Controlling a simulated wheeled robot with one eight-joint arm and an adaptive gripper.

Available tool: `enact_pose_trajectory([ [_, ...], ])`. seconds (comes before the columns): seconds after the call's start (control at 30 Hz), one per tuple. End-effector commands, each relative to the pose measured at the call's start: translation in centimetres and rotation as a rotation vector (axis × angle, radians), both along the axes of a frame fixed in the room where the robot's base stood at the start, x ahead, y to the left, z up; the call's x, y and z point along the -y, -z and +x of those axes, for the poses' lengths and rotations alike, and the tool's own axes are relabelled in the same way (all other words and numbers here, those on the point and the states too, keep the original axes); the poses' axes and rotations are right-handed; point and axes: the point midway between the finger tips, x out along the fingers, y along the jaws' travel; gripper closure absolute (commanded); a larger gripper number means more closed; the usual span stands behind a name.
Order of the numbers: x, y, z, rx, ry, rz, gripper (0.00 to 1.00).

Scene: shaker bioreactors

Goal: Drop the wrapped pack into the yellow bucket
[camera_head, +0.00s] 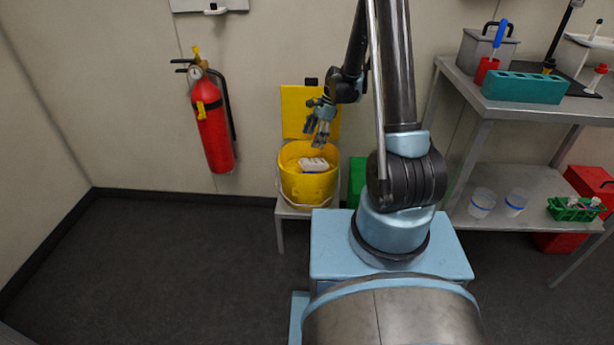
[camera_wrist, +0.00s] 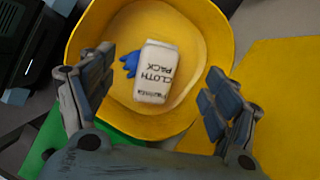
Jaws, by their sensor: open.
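The wrapped pack (camera_wrist: 155,72) is white with "CLOTH PACK" printed on it. It lies inside the yellow bucket (camera_wrist: 88,42), beside a small blue item (camera_wrist: 130,63) that I cannot identify. In the head view the pack (camera_head: 313,164) shows within the rim of the bucket (camera_head: 305,187). My gripper (camera_head: 319,142) is above the bucket, pointing down. In the wrist view its fingers (camera_wrist: 156,92) are wide apart, with nothing between them at their own height. The pack is below, apart from both fingers.
The bucket stands on a small grey stand (camera_head: 292,212) against the wall. A yellow panel (camera_head: 296,110) is behind it and a green object (camera_head: 357,180) beside it. A red fire extinguisher (camera_head: 213,130) hangs left. A metal shelf (camera_head: 520,183) stands right. The left floor is clear.

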Motion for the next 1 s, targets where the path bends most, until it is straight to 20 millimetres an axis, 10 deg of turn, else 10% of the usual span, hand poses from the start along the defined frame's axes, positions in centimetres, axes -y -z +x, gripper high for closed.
enact_pose_trajectory([
  [0.6,3.3,-8.4,1.3,-0.001,0.001,0.0,0.19],
  [1.0,3.7,-9.5,1.5,-0.001,0.0,0.0,0.19],
])
